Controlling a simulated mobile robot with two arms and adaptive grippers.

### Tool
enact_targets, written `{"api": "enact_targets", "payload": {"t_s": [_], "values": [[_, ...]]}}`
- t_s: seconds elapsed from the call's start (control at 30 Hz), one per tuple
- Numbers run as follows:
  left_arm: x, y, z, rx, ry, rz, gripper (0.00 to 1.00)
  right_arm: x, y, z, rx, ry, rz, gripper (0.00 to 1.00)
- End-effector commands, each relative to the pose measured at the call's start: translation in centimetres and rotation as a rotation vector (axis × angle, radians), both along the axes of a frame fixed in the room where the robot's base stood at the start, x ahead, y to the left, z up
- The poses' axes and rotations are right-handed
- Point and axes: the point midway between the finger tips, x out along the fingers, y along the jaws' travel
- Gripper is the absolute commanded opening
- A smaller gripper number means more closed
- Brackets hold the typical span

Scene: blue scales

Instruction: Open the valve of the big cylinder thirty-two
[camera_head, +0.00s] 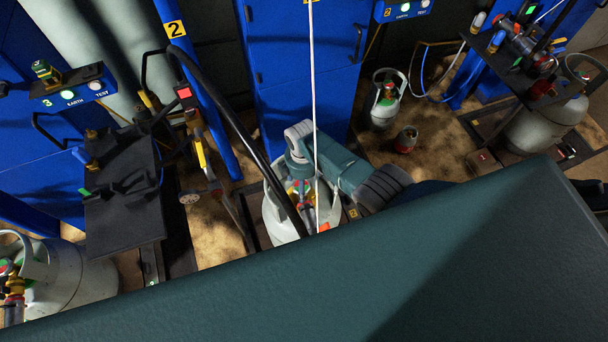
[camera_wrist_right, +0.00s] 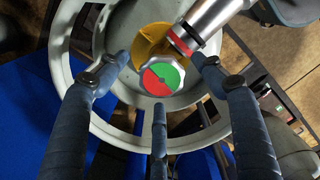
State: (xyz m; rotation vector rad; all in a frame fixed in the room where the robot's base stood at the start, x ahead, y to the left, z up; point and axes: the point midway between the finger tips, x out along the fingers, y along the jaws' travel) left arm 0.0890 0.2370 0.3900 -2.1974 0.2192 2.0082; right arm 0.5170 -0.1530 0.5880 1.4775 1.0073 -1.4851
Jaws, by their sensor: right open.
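A big grey-white gas cylinder (camera_head: 276,222) stands under the hose near the centre of the head view, partly hidden by my right arm. Its collar ring (camera_wrist_right: 68,60) surrounds the valve in the right wrist view. The valve handwheel (camera_wrist_right: 160,77) is silver-rimmed with a red and green top, on a brass-yellow body (camera_wrist_right: 150,42). My right gripper (camera_wrist_right: 157,70) is open, its three fingers spread around the handwheel, two at the sides and one at the near side. I cannot tell whether they touch it. My left gripper is in neither view.
A metal hose coupling (camera_wrist_right: 205,25) meets the valve close to the right finger. A black hose (camera_head: 245,125) arches over the cylinder. A black scale stand (camera_head: 125,205) and another cylinder (camera_head: 75,280) are at left. A small cylinder (camera_head: 384,103) stands on open floor behind.

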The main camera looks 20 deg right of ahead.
Motion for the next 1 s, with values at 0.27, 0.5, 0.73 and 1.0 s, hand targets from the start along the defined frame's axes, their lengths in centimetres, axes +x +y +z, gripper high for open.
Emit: {"api": "enact_targets", "payload": {"t_s": [0.27, 0.5, 0.73, 1.0], "values": [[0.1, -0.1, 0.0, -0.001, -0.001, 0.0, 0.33, 0.1, -0.1, 3.9, 0.0, -0.005, 0.001, 0.68], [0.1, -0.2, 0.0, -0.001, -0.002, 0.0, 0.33, -0.1, -0.2, 8.4, -0.002, -0.001, 0.0, 0.68], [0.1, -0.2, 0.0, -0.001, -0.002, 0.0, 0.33, -0.2, -0.3, 10.9, -0.003, 0.002, -0.001, 0.68], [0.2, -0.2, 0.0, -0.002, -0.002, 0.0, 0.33, -0.2, -0.3, 11.3, -0.003, 0.003, -0.001, 0.68]]}}
